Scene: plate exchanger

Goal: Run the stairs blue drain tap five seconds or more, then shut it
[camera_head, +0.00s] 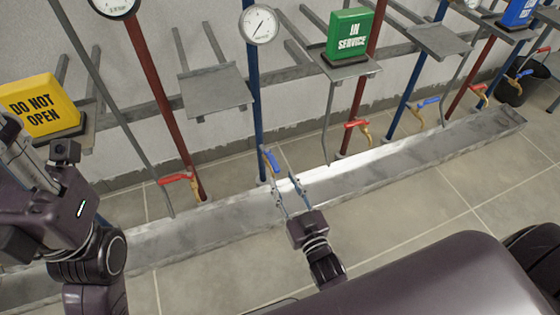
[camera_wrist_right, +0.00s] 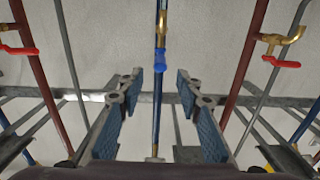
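Several drain taps hang on pipes above a metal trough (camera_head: 400,155). The nearest blue-handled tap (camera_head: 271,160) is on a blue pipe near the middle of the head view. My right gripper (camera_head: 283,178) is open just in front of it. In the right wrist view, the blue handle (camera_wrist_right: 160,61) shows between and beyond the spread fingers (camera_wrist_right: 157,85), hanging along the pipe; contact is not visible. Other blue handles (camera_head: 428,102) are farther right. No water stream is visible. No "stairs" label is legible. My left gripper (camera_head: 28,155) is at the left edge, its fingers unclear.
Red-handled taps (camera_head: 178,177) (camera_head: 356,125) flank the blue one. A yellow DO NOT OPEN sign (camera_head: 38,108) and a green IN SERVICE sign (camera_head: 348,33) stand on shelves. Gauges (camera_head: 258,24) sit above. A black bucket (camera_head: 512,92) is at the right. Tiled floor (camera_head: 405,205) lies before the trough.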

